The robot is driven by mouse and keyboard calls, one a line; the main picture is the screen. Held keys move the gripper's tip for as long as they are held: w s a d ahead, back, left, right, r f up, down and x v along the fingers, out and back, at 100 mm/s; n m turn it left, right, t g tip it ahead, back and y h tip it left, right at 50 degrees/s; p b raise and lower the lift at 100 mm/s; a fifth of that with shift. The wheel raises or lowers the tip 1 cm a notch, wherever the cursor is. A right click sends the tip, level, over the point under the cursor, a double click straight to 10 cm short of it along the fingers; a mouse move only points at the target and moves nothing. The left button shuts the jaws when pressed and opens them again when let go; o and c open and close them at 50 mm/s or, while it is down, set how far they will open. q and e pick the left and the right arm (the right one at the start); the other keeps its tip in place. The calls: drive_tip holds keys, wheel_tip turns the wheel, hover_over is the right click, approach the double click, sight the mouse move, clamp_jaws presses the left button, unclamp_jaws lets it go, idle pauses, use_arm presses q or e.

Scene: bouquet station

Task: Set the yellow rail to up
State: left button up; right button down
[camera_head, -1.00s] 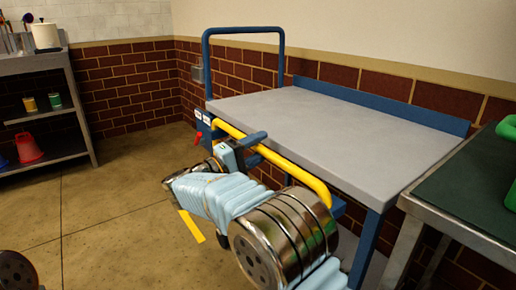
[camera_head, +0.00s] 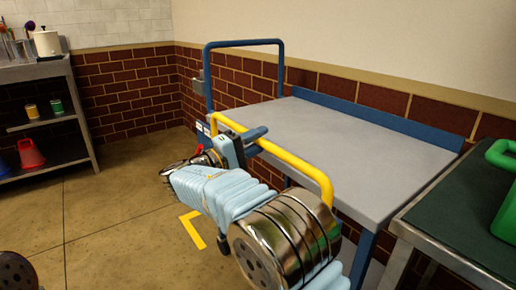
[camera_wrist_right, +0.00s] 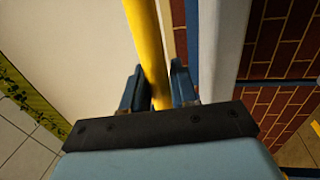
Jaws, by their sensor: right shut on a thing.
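The yellow rail (camera_head: 290,158) runs along the near long side of the blue-framed table, with its bar showing across the edge of the grey top (camera_head: 350,140). My right gripper (camera_head: 250,139) is shut on the rail toward its far left end. In the right wrist view the yellow rail (camera_wrist_right: 146,50) passes between the two dark blue fingers (camera_wrist_right: 157,88). My right forearm hides part of the rail's lower side and the frame below it. A small red part (camera_head: 200,148) shows by the table's left end, partly hidden. My left gripper is not in view.
A blue hoop handle (camera_head: 245,42) stands at the table's far left end. A dark green-topped bench (camera_head: 455,225) with a green object (camera_head: 505,190) is close at the right. A shelf (camera_head: 45,122) stands at the far left. The floor between is clear.

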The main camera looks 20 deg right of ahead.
wheel_tip(320, 180, up, 6)
drive_tip(key=p, duration=0.2)
drive_tip(key=shift+r+p, duration=0.25)
drive_tip(key=shift+p, duration=0.1)
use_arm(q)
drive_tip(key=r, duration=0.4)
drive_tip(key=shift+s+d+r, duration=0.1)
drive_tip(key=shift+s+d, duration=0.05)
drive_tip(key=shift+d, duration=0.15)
use_arm(e)
drive_tip(key=shift+r, duration=0.15)
drive_tip(key=c, duration=1)
unclamp_jaws()
drive_tip(key=shift+c, duration=0.2)
drive_tip(key=shift+o, duration=0.2)
drive_tip(key=shift+a, duration=0.2)
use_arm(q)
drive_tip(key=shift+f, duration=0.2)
use_arm(e)
drive_tip(key=v, duration=1.3)
drive_tip(key=shift+a, duration=0.2)
